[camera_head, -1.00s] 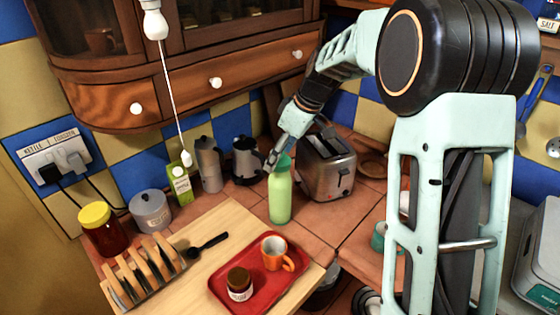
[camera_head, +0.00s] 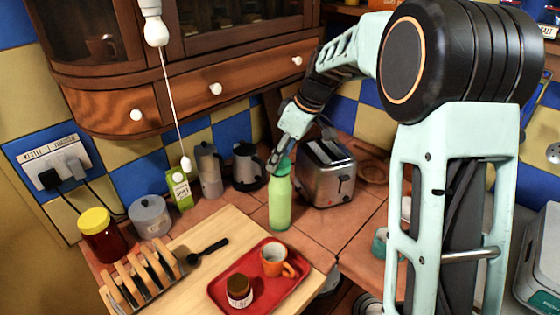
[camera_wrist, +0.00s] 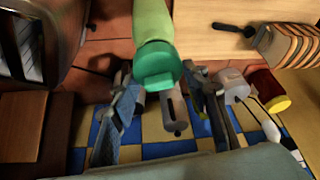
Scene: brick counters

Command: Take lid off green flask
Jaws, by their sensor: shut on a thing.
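The green flask (camera_head: 280,205) stands upright on the tiled counter, left of the toaster. Its darker green lid (camera_head: 283,167) sits on top, and in the wrist view the lid (camera_wrist: 157,66) meets the light green body (camera_wrist: 152,22).
A steel toaster (camera_head: 327,172) stands close on the flask's right. A moka pot (camera_head: 209,170), a dark kettle (camera_head: 247,166) and a green carton (camera_head: 181,188) stand behind left. A red tray (camera_head: 262,285) with an orange mug (camera_head: 274,261) and a jar (camera_head: 239,289) lies in front.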

